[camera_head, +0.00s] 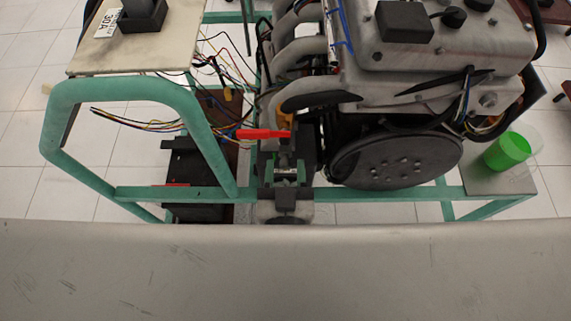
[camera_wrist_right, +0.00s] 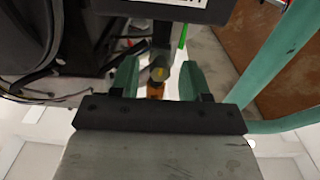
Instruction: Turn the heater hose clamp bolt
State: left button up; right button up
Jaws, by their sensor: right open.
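My right gripper (camera_head: 286,171) is at the front of the engine stand, just left of the large dark pulley, with its green fingers apart. In the right wrist view the same gripper (camera_wrist_right: 158,78) has its two green fingers spread. A small grey, rounded bolt-like end (camera_wrist_right: 159,73) shows between the fingers, with an orange part just below it. It looks like the clamp bolt, but I cannot tell for sure. The fingers are on either side of it, with gaps visible. The hose and clamp are not clear in the head view. My left gripper is not in view.
The engine (camera_head: 440,80) and its pulley (camera_head: 395,160) stand right of the gripper. A red part (camera_head: 262,133) lies just behind it. Loose wires and a black box (camera_head: 190,160) are at left, inside the green frame (camera_head: 125,88). A green cup (camera_head: 508,150) stands at right.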

jog(key=c, duration=0.3)
grip_shut()
